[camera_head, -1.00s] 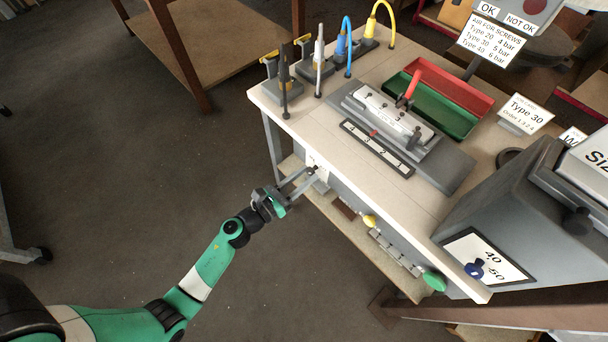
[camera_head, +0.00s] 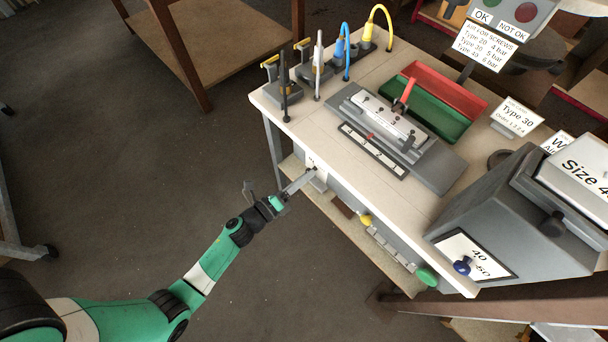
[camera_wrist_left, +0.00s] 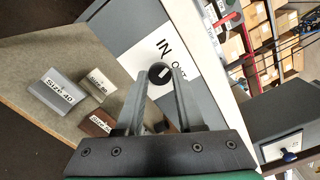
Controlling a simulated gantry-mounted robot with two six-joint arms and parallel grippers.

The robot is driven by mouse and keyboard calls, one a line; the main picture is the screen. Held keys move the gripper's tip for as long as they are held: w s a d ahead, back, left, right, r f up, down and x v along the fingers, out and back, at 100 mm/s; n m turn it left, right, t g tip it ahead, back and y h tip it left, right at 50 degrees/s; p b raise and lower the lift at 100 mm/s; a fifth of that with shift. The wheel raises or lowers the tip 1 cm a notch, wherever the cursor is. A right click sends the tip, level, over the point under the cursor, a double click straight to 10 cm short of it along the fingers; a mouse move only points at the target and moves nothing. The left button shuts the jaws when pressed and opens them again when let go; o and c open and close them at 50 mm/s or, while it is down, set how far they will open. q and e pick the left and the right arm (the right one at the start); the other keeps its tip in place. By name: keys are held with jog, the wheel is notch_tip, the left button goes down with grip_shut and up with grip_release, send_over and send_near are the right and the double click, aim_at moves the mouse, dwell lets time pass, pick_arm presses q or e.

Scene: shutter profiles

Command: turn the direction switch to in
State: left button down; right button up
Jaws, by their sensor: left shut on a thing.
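The direction switch (camera_wrist_left: 160,72) is a dark round knob with a pale mark, on a white plate (camera_wrist_left: 186,62) lettered IN and OUT. The plate is on the front of the workbench (camera_head: 290,115). My left gripper (camera_head: 313,172) reaches the bench front from the left. In the left wrist view its two fingers (camera_wrist_left: 160,80) are shut on the knob, one on each side. IN stands beyond the knob and OUT beside it to the right. I cannot tell surely which word the pale mark points to. My right gripper is not in view.
The bench front also has a yellow knob (camera_head: 365,220) and a green button (camera_head: 427,276). A grey machine with a blue knob (camera_head: 462,266) stands at the bench's right end.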

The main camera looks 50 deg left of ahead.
pick_arm(q)
jog(key=n+p, duration=0.1)
jog(key=n, duration=0.4)
jog(key=shift+r+n+p, duration=0.1)
jog(key=shift+n+p, duration=0.2)
jog(key=shift+p, duration=0.1)
dwell(0.3)
jog(key=c, duration=0.5)
grip_release()
jog(key=shift+c, duration=0.2)
jog(key=s+p, duration=0.3)
jog(key=s, duration=0.8)
jog(key=shift+s+d, duration=0.15)
jog(key=shift+s, duration=0.15)
